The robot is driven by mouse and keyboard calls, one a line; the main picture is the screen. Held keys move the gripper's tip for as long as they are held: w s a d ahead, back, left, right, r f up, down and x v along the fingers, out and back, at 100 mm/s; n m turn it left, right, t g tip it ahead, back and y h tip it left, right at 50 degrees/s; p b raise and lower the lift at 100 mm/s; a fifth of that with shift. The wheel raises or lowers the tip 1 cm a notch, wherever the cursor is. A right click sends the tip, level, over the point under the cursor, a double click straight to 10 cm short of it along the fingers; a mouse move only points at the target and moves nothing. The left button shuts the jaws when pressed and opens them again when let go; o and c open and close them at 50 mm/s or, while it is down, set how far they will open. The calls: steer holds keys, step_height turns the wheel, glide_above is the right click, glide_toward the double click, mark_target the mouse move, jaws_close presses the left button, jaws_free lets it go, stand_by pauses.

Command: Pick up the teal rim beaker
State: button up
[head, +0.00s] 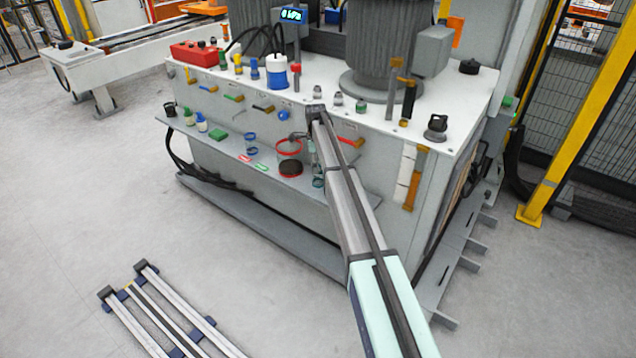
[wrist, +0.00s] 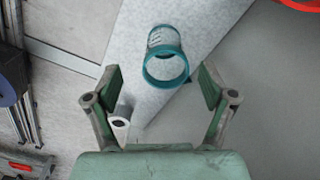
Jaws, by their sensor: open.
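The teal rim beaker (wrist: 165,62) is a clear vessel with a teal rim and white markings. In the wrist view it stands on a light grey surface, just beyond and between the tips of my gripper (wrist: 160,85). My gripper's fingers are spread wide and hold nothing. In the head view my gripper (head: 300,136) is over the shelf on the front of the grey machine, partly hidden by my arm. A teal-edged glass (head: 318,182) shows there beside my arm, mostly hidden.
A small white cylinder (wrist: 120,122) is near the left finger. Handles line the machine front above the shelf.

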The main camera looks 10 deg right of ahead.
mark_target(318, 176)
steer(key=shift+w+d+f, duration=0.1)
steer(key=shift+d+f, duration=0.05)
steer(key=shift+f, duration=1.05)
steer(key=shift+w+d+f, duration=0.1)
steer(key=shift+d+f, duration=0.05)
steer(key=shift+f, duration=1.05)
steer(key=shift+d+f, duration=0.15)
steer(key=shift+f, duration=1.05)
steer(key=c, duration=1)
